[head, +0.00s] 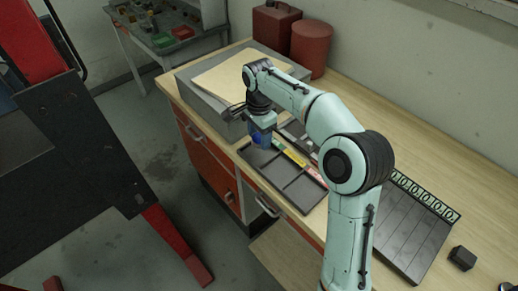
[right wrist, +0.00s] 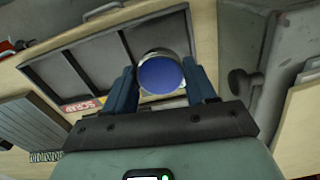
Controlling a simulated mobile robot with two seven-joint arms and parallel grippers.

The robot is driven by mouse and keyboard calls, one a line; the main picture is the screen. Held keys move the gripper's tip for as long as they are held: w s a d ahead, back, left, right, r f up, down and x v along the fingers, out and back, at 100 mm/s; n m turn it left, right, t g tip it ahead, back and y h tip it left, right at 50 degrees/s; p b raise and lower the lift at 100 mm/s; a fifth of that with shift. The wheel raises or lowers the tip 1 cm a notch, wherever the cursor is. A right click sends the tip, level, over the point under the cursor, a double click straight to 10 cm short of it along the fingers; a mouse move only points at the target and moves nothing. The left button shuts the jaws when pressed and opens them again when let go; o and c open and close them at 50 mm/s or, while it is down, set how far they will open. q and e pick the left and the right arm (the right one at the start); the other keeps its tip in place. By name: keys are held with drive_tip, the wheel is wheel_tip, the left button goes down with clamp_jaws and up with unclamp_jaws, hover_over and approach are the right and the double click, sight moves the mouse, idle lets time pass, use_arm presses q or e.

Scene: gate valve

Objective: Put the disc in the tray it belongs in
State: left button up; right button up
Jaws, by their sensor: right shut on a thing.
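My right gripper (head: 262,133) is shut on a round disc with a blue face and pale metallic rim. In the right wrist view the disc (right wrist: 161,74) sits between the two blue fingers. In the head view the gripper is over the far-left end of a dark divided tray (head: 300,189), and the disc is largely hidden by the fingers. Coloured labels (head: 290,153) in yellow, green and red run along the tray's back edge. In the wrist view the tray (right wrist: 75,72) lies behind the disc. I cannot tell the disc's height above it. My left gripper is not in view.
A grey box with a tan top (head: 235,75) stands left of the tray. A dark sloped rack with a row of green-white number labels (head: 425,195) and a small black block (head: 462,257) lie to the right. Red canisters (head: 311,50) stand at the back.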

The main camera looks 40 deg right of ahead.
sight(259, 154)
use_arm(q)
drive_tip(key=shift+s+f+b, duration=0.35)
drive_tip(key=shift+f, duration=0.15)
use_arm(e)
drive_tip(key=shift+f, duration=2.45)
drive_tip(key=shift+f, duration=0.2)
drive_tip(key=o, duration=1)
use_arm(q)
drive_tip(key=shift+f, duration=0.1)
use_arm(e)
drive_tip(key=shift+o, duration=0.2)
wheel_tip(259, 154, up, 12)
drive_tip(key=shift+r+p, duration=0.15)
drive_tip(key=shift+p, duration=1.05)
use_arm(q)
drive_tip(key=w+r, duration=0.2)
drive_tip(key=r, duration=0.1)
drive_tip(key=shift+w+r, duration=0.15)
